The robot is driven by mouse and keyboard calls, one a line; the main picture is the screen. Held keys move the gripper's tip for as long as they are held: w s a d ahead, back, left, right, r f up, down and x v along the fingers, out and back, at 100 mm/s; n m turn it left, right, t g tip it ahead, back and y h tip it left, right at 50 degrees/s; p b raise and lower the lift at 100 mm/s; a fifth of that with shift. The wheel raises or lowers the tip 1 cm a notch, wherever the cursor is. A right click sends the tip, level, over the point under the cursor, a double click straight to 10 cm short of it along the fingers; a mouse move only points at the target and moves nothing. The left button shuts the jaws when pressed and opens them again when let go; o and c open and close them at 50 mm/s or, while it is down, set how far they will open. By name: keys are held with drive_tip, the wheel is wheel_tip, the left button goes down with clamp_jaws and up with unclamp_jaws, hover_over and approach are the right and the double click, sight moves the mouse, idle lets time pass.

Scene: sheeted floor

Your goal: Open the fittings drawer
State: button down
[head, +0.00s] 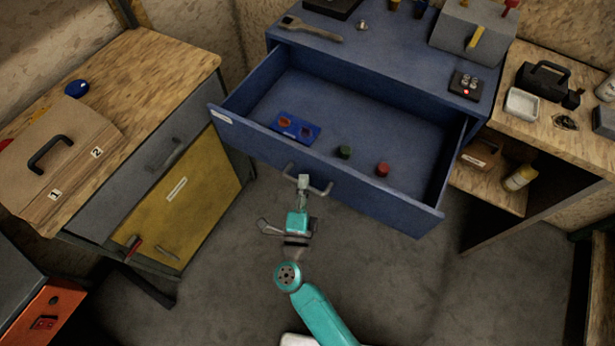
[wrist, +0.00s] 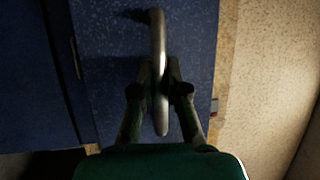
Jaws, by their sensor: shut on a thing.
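The blue drawer (head: 330,168) stands pulled well out of the blue cabinet (head: 375,45) in the head view. Its inside shows from above, with a blue tray (head: 296,127), a dark green piece (head: 345,152) and a red piece (head: 382,169) in it. The drawer's grey bar handle (head: 322,189) is on its front. My gripper (head: 303,182) is at this handle. In the wrist view my gripper (wrist: 160,88) has one finger on each side of the handle (wrist: 158,40), shut on it. A small label on the front is too small to read.
A wooden bench (head: 170,65) with a grey drawer (head: 165,150) and a yellow door (head: 185,200) stands at left. A wooden shelf unit (head: 540,135) stands at right. Bare grey floor (head: 400,285) lies in front of the drawer.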

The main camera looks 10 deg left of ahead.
drive_tip(key=shift+s+a, duration=0.1)
drive_tip(key=shift+s, duration=0.3)
drive_tip(key=c, duration=1.2)
unclamp_jaws()
drive_tip(key=s, duration=0.4)
drive_tip(key=s+f, duration=0.1)
drive_tip(key=s, duration=0.3)
drive_tip(key=s+f, duration=0.1)
drive_tip(key=s, duration=0.2)
drive_tip(key=shift+s+d+f, duration=0.15)
drive_tip(key=shift+s+d, duration=0.15)
drive_tip(key=shift+s, duration=0.1)
